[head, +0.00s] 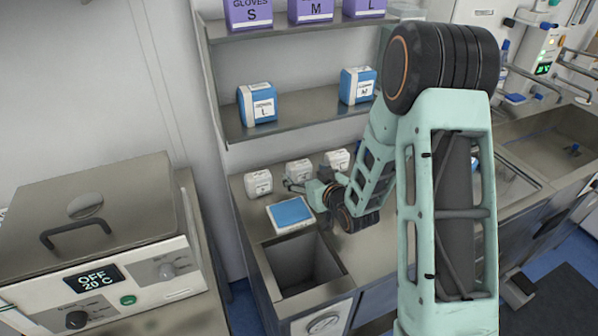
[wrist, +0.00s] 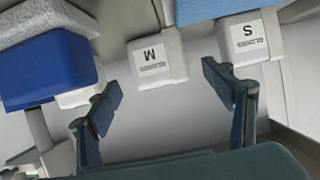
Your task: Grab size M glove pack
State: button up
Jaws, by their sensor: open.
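Three small white packs stand in a row on the steel counter. The middle one is the size M glove pack (head: 299,171); in the wrist view it (wrist: 155,62) shows an upside-down "M" and "GLOVES". The size S glove pack (wrist: 248,38) is to its right in the wrist view. A third white pack (wrist: 77,98) at the left is partly behind a finger, its label hidden. My gripper (wrist: 162,84) is open and empty, with the M pack ahead, between the lines of the fingers and beyond their tips. My gripper (head: 300,187) is low over the counter in the head view.
Purple glove boxes S (head: 248,14), M (head: 311,11) and L (head: 363,7) stand on the upper shelf. Blue-white boxes L (head: 258,106) and M (head: 357,86) stand on the shelf below. A blue-topped box (head: 290,213) lies beside a recessed basin (head: 300,268). A heated bath (head: 100,240) is left.

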aim_at(302, 172)
jog(key=shift+f+p+x, duration=0.2)
jog(key=shift+p+x, duration=0.5)
jog(key=shift+x, duration=1.95)
jog(key=shift+s, duration=0.1)
jog(key=shift+c, duration=0.7)
jog(key=c, duration=1.1)
jog(key=shift+r, duration=0.1)
